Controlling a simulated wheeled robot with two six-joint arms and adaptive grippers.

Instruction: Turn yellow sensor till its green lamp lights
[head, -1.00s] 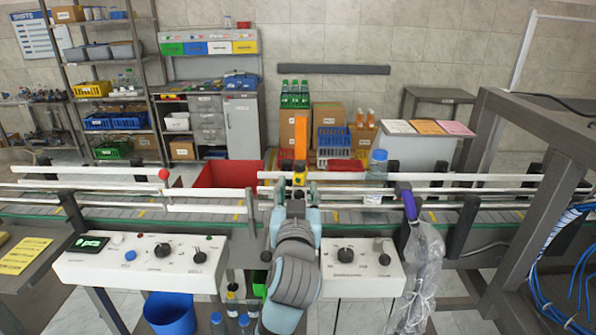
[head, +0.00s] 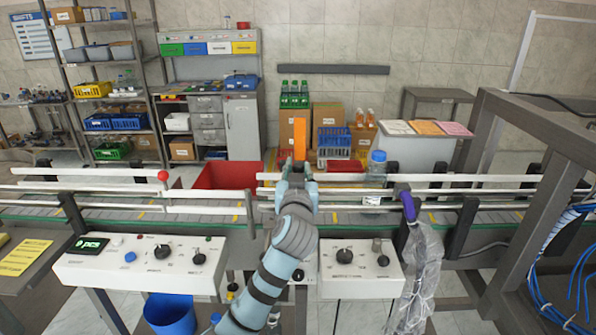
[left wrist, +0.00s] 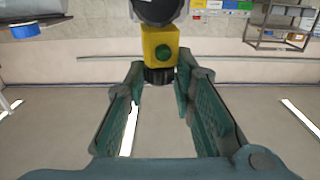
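The yellow sensor (left wrist: 160,42) shows at the top middle of the left wrist view, with a dark green round spot on its face and a black knurled part below. I cannot make out a bright glow on that spot. My left gripper (left wrist: 160,68) is open, with one finger on each side of the sensor's lower end; contact cannot be made out. In the head view my left gripper (head: 297,172) is at the conveyor's middle, in front of the sensor, and hides it. My right gripper is not in view.
White guide rails (head: 440,178) run along the conveyor. A blue-capped bottle (head: 377,168) stands on the belt at right. White control panels (head: 140,262) line the front. A plastic bag (head: 418,265) hangs at right. An orange upright piece (head: 300,138) rises behind the gripper.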

